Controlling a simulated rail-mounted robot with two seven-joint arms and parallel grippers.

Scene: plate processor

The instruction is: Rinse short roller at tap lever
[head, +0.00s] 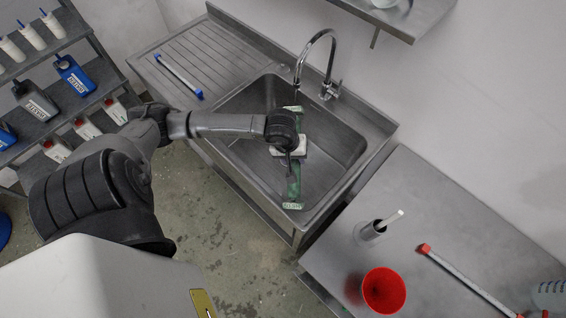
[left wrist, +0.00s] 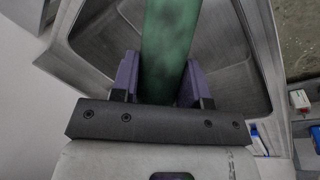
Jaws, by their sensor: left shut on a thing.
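The short roller (head: 294,187) is green along its length, with pale lettered ends. It lies lengthwise over the sink basin (head: 335,152), its upper end near the tap spout. My left gripper (head: 292,158) is shut around the roller's middle, seen from above. In the left wrist view the green roller (left wrist: 167,45) runs between the two purple fingers (left wrist: 160,88). The chrome tap (head: 325,42) arches over the back of the basin, with its lever (head: 331,89) beside its base. I cannot tell whether water is running. My right gripper is not in view.
A blue-ended roller (head: 178,75) lies on the ribbed drainboard (head: 222,55). A red bucket (head: 384,290), a metal cup (head: 371,233) with a white-handled tool and a red-ended bar (head: 460,277) are on the right bench. A bottle shelf (head: 58,100) stands left. A wall shelf (head: 420,18) hangs top right.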

